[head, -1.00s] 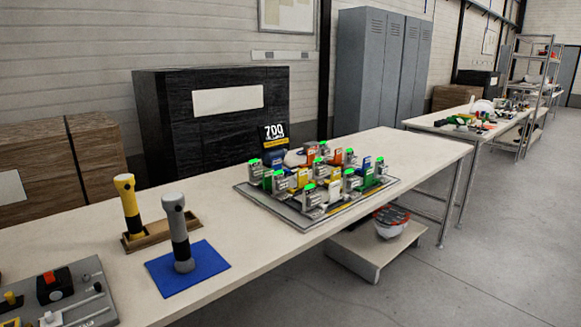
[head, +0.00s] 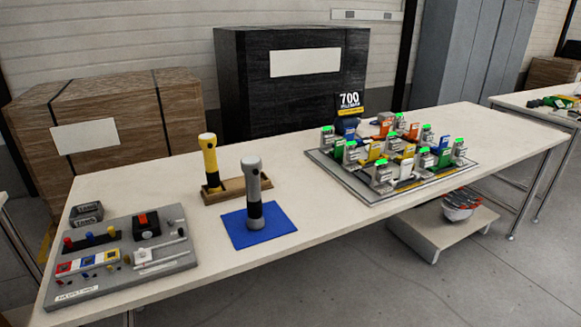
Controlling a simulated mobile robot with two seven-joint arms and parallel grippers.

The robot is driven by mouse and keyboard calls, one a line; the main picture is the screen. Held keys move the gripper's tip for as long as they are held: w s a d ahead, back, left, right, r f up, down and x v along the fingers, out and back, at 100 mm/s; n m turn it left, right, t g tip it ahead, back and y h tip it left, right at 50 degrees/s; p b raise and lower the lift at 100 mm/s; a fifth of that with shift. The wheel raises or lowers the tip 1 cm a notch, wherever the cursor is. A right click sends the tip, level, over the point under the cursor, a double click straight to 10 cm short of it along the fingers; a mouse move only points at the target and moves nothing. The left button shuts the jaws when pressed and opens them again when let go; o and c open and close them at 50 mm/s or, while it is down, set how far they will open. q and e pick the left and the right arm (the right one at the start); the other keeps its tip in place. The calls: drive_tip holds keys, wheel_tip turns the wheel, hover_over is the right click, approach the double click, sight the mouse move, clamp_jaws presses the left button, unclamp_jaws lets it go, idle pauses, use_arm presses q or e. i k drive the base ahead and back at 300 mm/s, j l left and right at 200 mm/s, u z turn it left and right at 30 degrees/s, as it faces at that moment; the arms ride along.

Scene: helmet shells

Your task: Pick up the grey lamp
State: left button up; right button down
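The grey lamp (head: 251,181) stands upright on a blue mat (head: 276,221) on the long pale table (head: 180,249). It has a grey head, a dark band around its lower part and a grey foot. A yellow lamp (head: 209,158) with a dark lower part stands behind it to the left, in a brown wooden tray (head: 231,189). Neither of my grippers shows in the head view.
A grey board (head: 178,264) with switches and small parts lies at the table's left end. Bare table lies around the blue mat. A low white platform (head: 423,237) stands on the floor under the table.

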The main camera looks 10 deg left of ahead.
sight(256, 222)
drive_tip(key=i, duration=0.25)
drive_tip(key=i+l+u, duration=0.45)
drive_tip(key=i, duration=0.2)
